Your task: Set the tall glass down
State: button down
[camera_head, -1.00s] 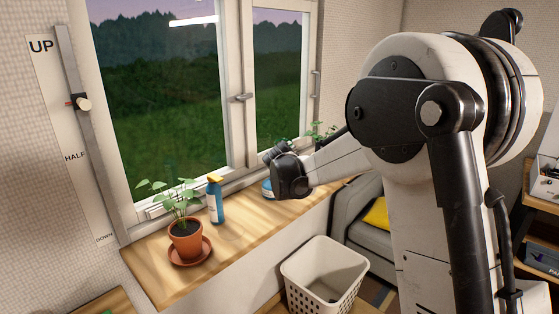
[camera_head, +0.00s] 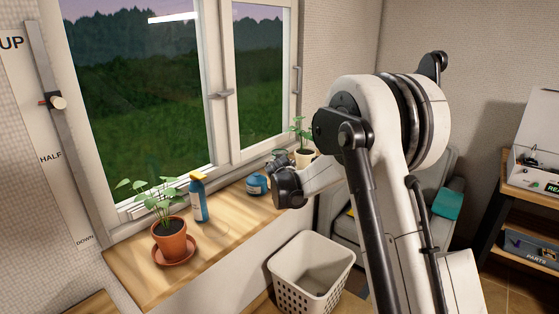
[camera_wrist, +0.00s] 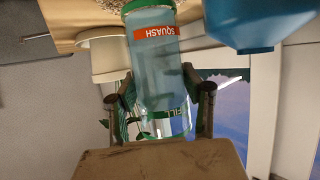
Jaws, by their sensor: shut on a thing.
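The tall glass (camera_wrist: 157,65) is a clear cylinder with bluish contents, an orange "SQUASH" label and a green band. The wrist view is upside down, with the wooden sill (camera_wrist: 65,22) along its top edge. My gripper (camera_wrist: 160,86) is shut on the glass, one finger on each side. In the head view my gripper (camera_head: 283,164) is over the far part of the window sill (camera_head: 224,222). The glass is not clearly visible there. I cannot tell whether its base touches the sill.
A squat blue container (camera_head: 257,185) stands close to my gripper, and a white-potted plant (camera_head: 304,157) is just beyond. A blue spray bottle (camera_head: 198,200) and a terracotta-potted plant (camera_head: 170,240) stand nearer. A white basket (camera_head: 305,270) is below the sill. Bare wood lies between bottle and container.

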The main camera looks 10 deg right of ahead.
jog(key=shift+f, duration=0.2)
jog(key=shift+f, duration=0.15)
jog(key=c, duration=1)
grip_release()
